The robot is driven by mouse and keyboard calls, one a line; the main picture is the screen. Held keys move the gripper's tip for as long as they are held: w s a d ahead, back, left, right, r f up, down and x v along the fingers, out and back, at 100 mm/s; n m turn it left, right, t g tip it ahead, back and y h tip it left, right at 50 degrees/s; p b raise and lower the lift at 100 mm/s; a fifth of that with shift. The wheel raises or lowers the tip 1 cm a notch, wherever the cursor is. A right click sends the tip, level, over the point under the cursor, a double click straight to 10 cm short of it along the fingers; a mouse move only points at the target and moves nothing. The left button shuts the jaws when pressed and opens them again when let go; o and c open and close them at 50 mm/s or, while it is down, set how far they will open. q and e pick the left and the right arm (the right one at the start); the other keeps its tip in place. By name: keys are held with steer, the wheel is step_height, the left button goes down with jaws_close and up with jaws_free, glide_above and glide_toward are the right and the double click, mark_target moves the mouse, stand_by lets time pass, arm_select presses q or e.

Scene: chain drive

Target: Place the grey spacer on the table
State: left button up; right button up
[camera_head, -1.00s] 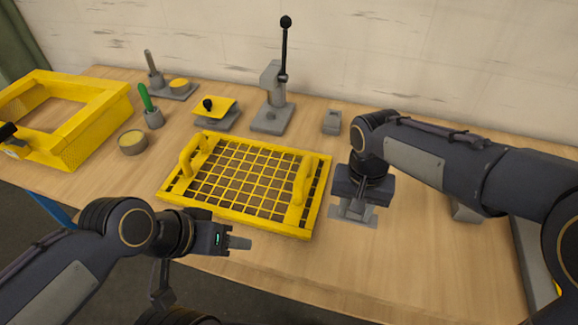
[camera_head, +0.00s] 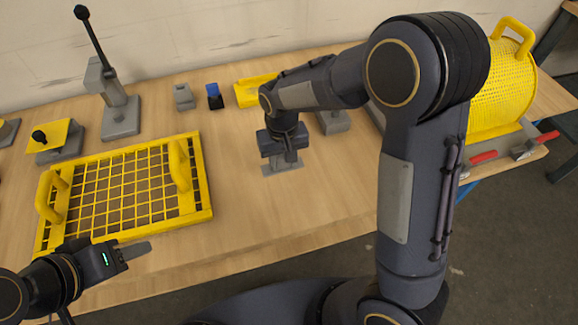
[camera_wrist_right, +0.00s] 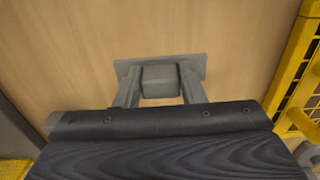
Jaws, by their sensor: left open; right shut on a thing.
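My right gripper (camera_head: 285,160) is shut on the grey spacer (camera_head: 270,170), to the right of the yellow grid tray. The spacer shows as a flat grey plate just below the fingers and low over the table (camera_head: 235,215). In the right wrist view the fingers (camera_wrist_right: 158,85) stand on either side of a grey block, with the flat plate of the spacer (camera_wrist_right: 193,62) beyond it. I cannot tell whether the plate touches the wood. My left gripper (camera_head: 138,250) is open and empty in front of the grid tray's near edge.
The yellow grid tray (camera_head: 205,214) with two handles lies at left. A lever press (camera_head: 120,120), a small grey block (camera_head: 183,97), a blue-topped piece (camera_head: 214,95) and a yellow tray (camera_head: 243,98) stand behind. A yellow mesh drum (camera_head: 500,95) is at far right. Bare wood surrounds the spacer.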

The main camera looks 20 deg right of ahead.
mark_target(290, 168)
steer(key=shift+w+d+f, duration=0.15)
steer(key=shift+d+f, duration=0.4)
steer(key=shift+f, duration=0.15)
steer(key=shift+w+d+f, duration=0.1)
steer(key=shift+d+f, duration=0.1)
steer(key=shift+f, duration=0.8)
steer(key=shift+w+d+f, duration=0.1)
steer(key=shift+d+f, duration=0.05)
steer(key=shift+f, duration=0.8)
steer(key=shift+f, duration=0.1)
steer(key=o, duration=1.1)
steer(key=shift+c, duration=0.2)
